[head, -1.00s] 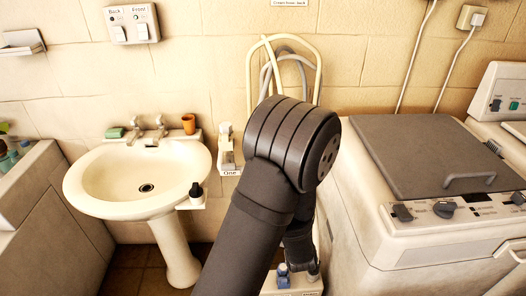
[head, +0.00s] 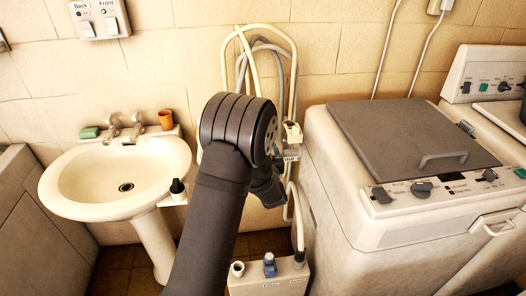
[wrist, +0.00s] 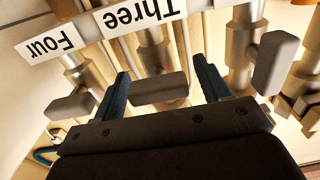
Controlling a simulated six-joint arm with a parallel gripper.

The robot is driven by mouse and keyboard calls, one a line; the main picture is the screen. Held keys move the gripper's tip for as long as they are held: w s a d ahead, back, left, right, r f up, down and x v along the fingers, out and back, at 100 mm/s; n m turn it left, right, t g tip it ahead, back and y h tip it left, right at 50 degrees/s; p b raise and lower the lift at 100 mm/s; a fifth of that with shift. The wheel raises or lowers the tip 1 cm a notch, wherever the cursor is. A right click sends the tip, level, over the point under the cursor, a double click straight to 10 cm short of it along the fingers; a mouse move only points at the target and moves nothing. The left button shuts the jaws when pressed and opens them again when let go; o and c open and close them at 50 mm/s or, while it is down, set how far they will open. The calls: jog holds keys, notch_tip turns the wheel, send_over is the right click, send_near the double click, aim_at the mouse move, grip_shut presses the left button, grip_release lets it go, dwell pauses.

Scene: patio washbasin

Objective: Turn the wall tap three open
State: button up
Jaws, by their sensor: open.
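In the wrist view, tap three hangs under an upside-down "Three" label (wrist: 140,13). Its metal body leads to a grey block-shaped handle (wrist: 160,89), which lies crosswise in the picture. My gripper (wrist: 161,68) is open, with one dark blue finger on each side of this handle. I cannot tell whether either finger touches it. In the head view, my arm hides tap three and most of my gripper (head: 268,190); a tap (head: 291,133) with a partly covered label shows just right of the arm.
Tap four's handle (wrist: 72,105) is close left of my fingers in the wrist view, and another tap handle (wrist: 276,62) is close right. In the head view, a washbasin (head: 75,205) stands left, a lidded machine (head: 345,215) right, and a box with bottle-like parts (head: 270,282) below.

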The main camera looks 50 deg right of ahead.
jog(key=c, duration=1)
jog(key=shift+o, duration=0.2)
jog(key=shift+n, duration=0.8)
jog(key=o, duration=1)
jog(key=shift+c, duration=0.2)
jog(key=v, duration=1.7)
jog(key=shift+a, duration=0.2)
jog(key=shift+s+r, duration=0.1)
jog(key=shift+s, duration=0.05)
